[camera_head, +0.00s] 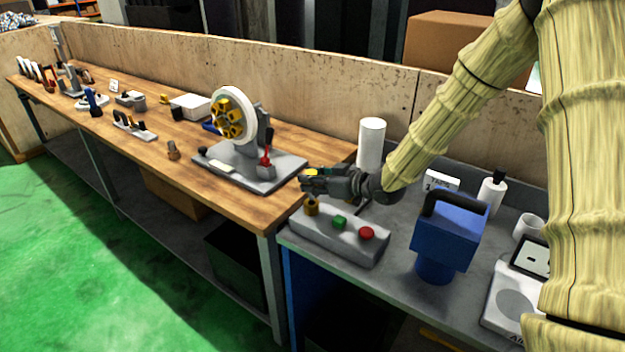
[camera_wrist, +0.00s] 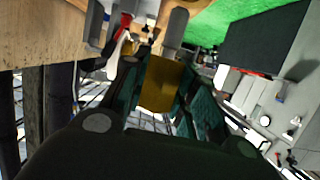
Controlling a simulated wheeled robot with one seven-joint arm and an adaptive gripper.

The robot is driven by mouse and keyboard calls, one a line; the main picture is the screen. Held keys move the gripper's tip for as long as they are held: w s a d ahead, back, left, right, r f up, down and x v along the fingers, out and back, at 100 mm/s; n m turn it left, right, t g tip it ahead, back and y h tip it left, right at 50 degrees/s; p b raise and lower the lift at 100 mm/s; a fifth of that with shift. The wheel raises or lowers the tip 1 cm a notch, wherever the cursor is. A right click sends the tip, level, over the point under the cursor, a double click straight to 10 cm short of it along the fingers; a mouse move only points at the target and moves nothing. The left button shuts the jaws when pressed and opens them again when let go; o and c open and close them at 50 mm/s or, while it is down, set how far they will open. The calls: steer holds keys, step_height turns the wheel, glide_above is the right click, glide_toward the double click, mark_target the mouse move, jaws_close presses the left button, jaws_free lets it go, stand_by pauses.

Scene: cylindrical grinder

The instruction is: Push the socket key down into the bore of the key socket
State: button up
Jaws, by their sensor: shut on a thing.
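My gripper (camera_head: 308,181) is above the left end of the grey control box in the head view. In the wrist view, the fingers of my gripper (camera_wrist: 160,88) are closed on both sides of a yellow-brass piece, the socket key (camera_wrist: 160,82). In the head view the fingers mostly hide the key. The key socket (camera_head: 311,209) is a short brass cylinder on top of the control box, just below the fingertips. I cannot tell how far the key's lower end is in the bore. The socket is not clear in the wrist view.
The control box (camera_head: 335,241) also carries a green button (camera_head: 339,222) and a red button (camera_head: 366,233). A white cylinder (camera_head: 371,145) stands behind my gripper.

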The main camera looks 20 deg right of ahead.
steer(key=shift+f+b, duration=1.15)
steer(key=shift+f, duration=1)
steer(key=o, duration=1.1)
steer(key=shift+o, duration=0.2)
steer(key=shift+r, duration=0.1)
steer(key=shift+r, duration=4.95)
